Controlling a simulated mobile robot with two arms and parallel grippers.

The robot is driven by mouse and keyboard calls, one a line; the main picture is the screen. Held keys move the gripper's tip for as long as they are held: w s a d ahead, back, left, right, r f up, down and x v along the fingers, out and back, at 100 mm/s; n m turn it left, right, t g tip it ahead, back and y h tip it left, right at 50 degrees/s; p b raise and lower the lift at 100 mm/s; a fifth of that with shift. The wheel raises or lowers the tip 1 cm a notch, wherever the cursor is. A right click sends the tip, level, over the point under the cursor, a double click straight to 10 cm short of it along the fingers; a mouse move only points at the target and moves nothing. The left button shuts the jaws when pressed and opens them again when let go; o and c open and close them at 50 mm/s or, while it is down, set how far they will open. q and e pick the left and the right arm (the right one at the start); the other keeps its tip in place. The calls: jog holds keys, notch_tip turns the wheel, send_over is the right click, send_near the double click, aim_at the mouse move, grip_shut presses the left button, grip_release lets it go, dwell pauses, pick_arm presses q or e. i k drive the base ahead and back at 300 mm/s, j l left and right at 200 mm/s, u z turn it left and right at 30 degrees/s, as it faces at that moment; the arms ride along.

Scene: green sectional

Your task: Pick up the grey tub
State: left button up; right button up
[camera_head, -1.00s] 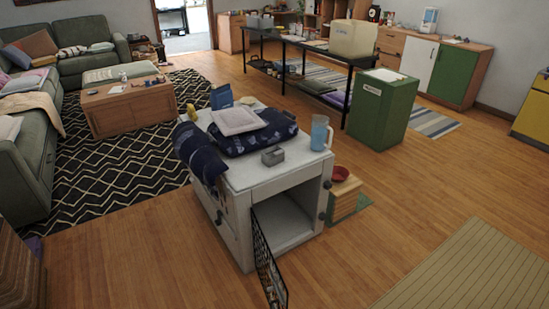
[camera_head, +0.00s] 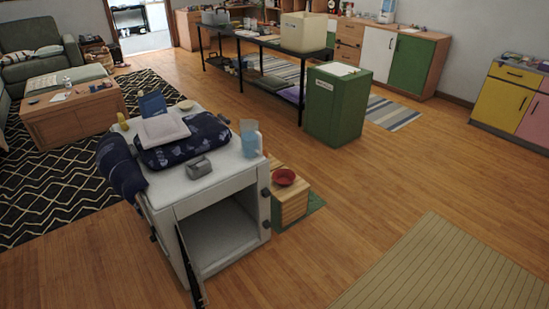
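A small grey tub-like container (camera_head: 198,167) sits on the near edge of the white cabinet's top (camera_head: 232,172), in front of a folded dark blue patterned cloth. A larger grey tub-like container (camera_head: 215,17) stands at the far left end of the long black table (camera_head: 262,42). I cannot tell from the picture which of these is the grey tub. Neither of my grippers is in view.
The white cabinet's door (camera_head: 190,265) hangs open towards me. A blue pitcher (camera_head: 250,140) stands on the cabinet; a red bowl (camera_head: 284,177) sits on a wooden box beside it. A green cabinet (camera_head: 335,105) stands behind.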

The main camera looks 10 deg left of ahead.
aim_at(198, 167)
jog(key=i+l+z, duration=0.6)
jog(key=i, duration=0.2)
jog(key=i+u, duration=0.85)
jog(key=k+l, duration=0.05)
jog(key=k, duration=0.05)
